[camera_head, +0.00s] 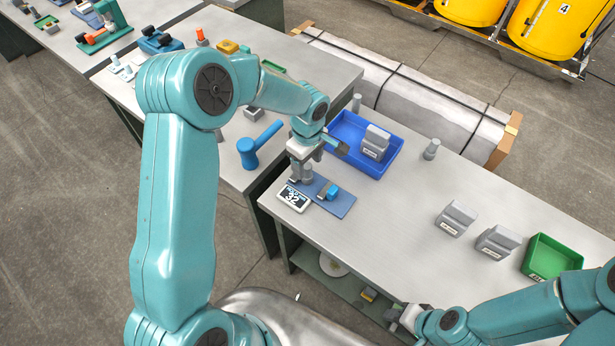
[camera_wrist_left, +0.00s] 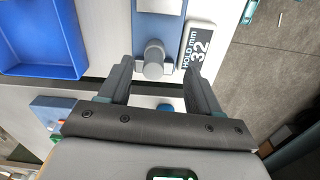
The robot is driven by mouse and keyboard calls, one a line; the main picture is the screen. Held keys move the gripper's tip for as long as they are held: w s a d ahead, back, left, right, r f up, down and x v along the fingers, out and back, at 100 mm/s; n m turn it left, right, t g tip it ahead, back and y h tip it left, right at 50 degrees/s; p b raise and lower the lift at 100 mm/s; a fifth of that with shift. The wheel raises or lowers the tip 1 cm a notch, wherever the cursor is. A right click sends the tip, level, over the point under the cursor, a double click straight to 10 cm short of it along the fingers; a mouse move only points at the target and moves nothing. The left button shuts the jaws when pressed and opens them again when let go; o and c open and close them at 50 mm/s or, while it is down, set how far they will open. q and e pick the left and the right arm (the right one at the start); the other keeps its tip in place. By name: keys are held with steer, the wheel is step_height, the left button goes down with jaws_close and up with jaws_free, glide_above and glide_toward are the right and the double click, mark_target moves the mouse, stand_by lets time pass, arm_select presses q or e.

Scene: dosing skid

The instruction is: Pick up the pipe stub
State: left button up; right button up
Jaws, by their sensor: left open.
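The pipe stub (camera_wrist_left: 153,60) is a short grey cylinder at the end of a blue mat (camera_wrist_left: 160,27) in the left wrist view. My left gripper (camera_wrist_left: 156,70) is open, with one finger on each side of the stub. Gaps show between the stub and both fingers. In the head view my left gripper (camera_head: 300,178) is low over the left end of the mat (camera_head: 341,206) and partly hides the stub. My right gripper (camera_head: 401,318) is at the table's front edge, too small to read its jaws.
A blue tray (camera_head: 388,165) stands behind. Grey cylinders (camera_head: 431,150), grey blocks (camera_head: 456,217) and a green tray (camera_head: 552,258) are to the right. A blue hammer (camera_head: 250,152) is left.

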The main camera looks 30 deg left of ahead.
mark_target(308, 166)
arm_select(q)
steer(key=f, duration=0.3)
steer(key=f+b, duration=0.1)
steer(key=f, duration=0.1)
steer(key=shift+w+a+f, duration=0.25)
steer(key=shift+w+a, duration=0.05)
steer(key=shift+w, duration=0.05)
steer(key=shift+d, duration=0.1)
steer(key=shift+w, duration=0.1)
steer(key=shift+c, duration=0.3)
steer(key=c, duration=1)
steer(key=shift+r, duration=0.1)
steer(key=shift+c, duration=0.3)
